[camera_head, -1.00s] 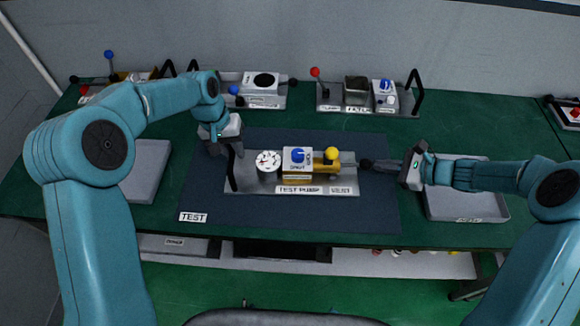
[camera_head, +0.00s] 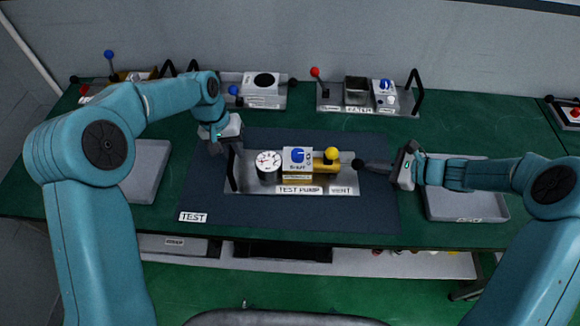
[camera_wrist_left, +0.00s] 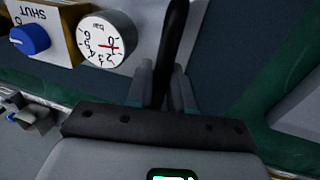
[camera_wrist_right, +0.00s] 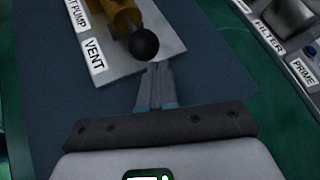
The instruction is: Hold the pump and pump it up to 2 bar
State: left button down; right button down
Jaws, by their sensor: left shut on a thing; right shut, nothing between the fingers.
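The test pump sits on a metal plate (camera_head: 245,188) on the dark mat, with a round pressure gauge (camera_head: 268,162), a blue knob (camera_head: 298,155) labelled SHUT and a yellow cylinder (camera_head: 325,168). In the left wrist view the gauge (camera_wrist_left: 105,40) has its red needle near 1 bar. My left gripper (camera_head: 232,148) is shut on the plate's black upright handle (camera_wrist_left: 172,50). My right gripper (camera_head: 380,167) is shut and empty, its fingertips against or just beside the black ball (camera_wrist_right: 144,43) at the end of the pump rod. Exact contact is unclear.
A yellow ball (camera_head: 331,153) stands above the cylinder near the VENT label. Grey trays flank the mat, one at left (camera_head: 147,170) and one at right (camera_head: 465,205) under my right arm. Other units, including the filter (camera_head: 358,92), stand along the back. The front mat (camera_head: 290,215) is clear.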

jog(key=shift+a, duration=0.5)
jog(key=shift+a, duration=0.4)
jog(key=shift+d, duration=3.05)
jog(key=shift+a, duration=0.1)
jog(key=shift+a, duration=1.45)
